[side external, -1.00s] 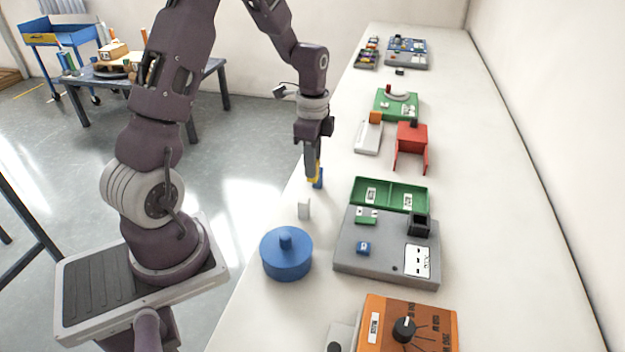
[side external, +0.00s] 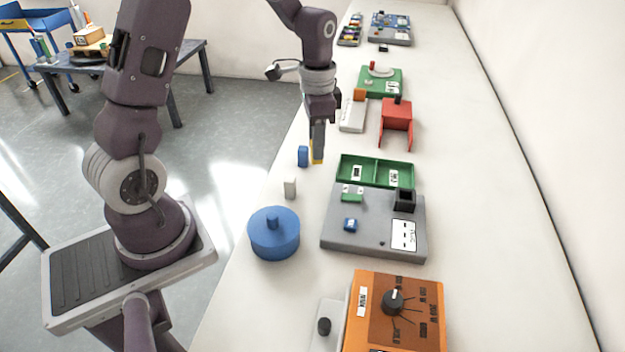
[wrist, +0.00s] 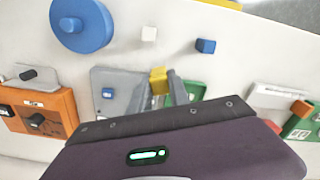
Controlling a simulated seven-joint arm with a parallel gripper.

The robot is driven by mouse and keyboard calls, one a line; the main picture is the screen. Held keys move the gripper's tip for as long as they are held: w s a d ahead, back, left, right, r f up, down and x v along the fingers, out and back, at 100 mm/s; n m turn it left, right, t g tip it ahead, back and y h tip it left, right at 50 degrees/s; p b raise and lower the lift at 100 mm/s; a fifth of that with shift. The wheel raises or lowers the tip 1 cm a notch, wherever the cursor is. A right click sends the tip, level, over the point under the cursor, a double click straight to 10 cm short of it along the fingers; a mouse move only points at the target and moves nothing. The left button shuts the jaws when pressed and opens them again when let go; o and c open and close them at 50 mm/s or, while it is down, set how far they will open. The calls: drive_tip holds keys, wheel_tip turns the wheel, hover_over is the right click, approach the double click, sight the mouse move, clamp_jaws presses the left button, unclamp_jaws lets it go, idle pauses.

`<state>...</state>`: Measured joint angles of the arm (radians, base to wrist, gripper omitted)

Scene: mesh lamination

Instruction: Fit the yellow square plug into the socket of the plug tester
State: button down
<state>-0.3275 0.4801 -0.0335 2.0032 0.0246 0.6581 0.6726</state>
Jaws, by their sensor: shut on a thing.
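My gripper (side external: 317,150) is shut on the yellow square plug (side external: 317,160), which shows below the fingertips. In the wrist view the yellow plug (wrist: 158,78) sits between the two fingers. The plug tester appears to be the grey box (side external: 345,238), right of and nearer the camera than my gripper. Its black square socket (side external: 404,199) stands at its back right corner, with a dark opening on top. A green part, a small blue part and a white label are also on the box. The plug is apart from the socket. In the wrist view my fingers partly cover the grey box (wrist: 108,78).
A blue block (side external: 303,156) and a white block (side external: 290,187) stand near the table's left edge. A lidded blue cylinder (side external: 274,235) is left of the tester. A green two-part tray (side external: 376,171) lies behind it, an orange box (side external: 420,340) in front. The right table strip is clear.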

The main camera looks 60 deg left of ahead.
drive_tip(key=s+a+r+m, duration=0.1)
drive_tip(key=a+m, duration=0.3)
drive_tip(key=a, duration=0.2)
drive_tip(key=shift+a+m, duration=0.2)
drive_tip(key=shift+m, duration=0.2)
wheel_tip(320, 180, down, 10)
drive_tip(key=shift+r, duration=0.15)
drive_tip(key=shift+f, duration=0.2)
drive_tip(key=c, duration=1.2)
unclamp_jaws()
drive_tip(key=shift+c, duration=0.2)
